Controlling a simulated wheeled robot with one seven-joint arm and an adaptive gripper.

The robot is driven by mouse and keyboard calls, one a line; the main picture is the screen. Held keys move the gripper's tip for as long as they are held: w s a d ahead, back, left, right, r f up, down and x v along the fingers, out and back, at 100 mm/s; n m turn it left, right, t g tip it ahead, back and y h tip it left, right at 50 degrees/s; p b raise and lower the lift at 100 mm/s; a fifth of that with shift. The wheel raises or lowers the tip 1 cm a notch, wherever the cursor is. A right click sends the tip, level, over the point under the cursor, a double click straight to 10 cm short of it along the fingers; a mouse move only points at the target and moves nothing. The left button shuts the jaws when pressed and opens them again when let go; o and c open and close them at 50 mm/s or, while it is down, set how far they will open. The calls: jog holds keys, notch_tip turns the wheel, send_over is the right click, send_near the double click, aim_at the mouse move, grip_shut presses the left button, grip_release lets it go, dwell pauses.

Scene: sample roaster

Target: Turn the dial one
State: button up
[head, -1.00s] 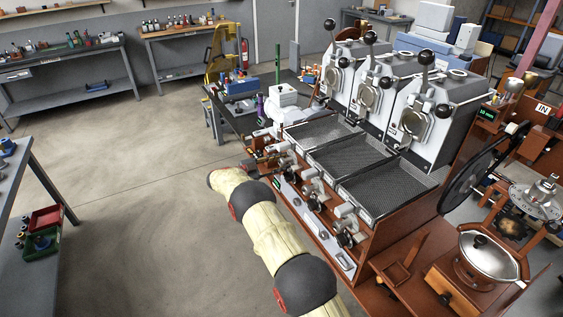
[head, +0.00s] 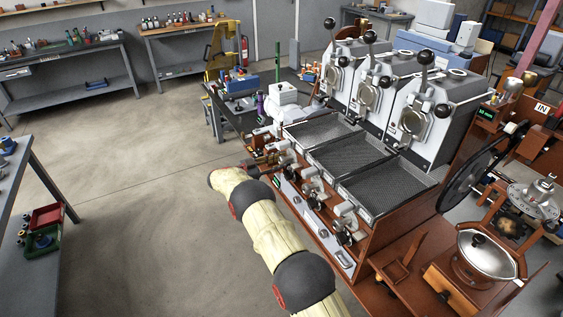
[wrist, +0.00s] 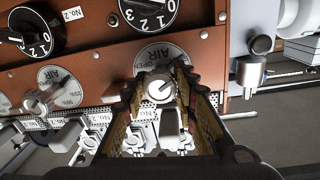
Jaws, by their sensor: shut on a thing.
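In the wrist view, a black numbered dial (wrist: 148,10) is at the top centre, cut off by the frame edge. Below it, a small grey knob (wrist: 160,88) sits on a round white plate (wrist: 166,55) with lettering that partly reads OPEN. My gripper (wrist: 161,93) is shut on this grey knob, with one finger on each side. A tag beneath it seems to read No.1. In the head view, my gripper (head: 271,163) is at the far left end of the roaster's front panel, and the knob is too small to make out there.
A second black dial (wrist: 33,30) tagged No.2 and another grey knob (wrist: 40,105) are to the left. A silver fitting (wrist: 250,72) stands close on the right. The roaster's mesh trays (head: 347,152) lie behind the panel. The floor (head: 140,210) on the left is clear.

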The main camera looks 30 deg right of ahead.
jog(key=shift+f, duration=0.15)
jog(key=o, duration=1.2)
jog(key=shift+a, duration=0.15)
jog(key=a, duration=1.1)
jog(key=shift+w+a, duration=0.2)
jog(key=shift+a, duration=0.15)
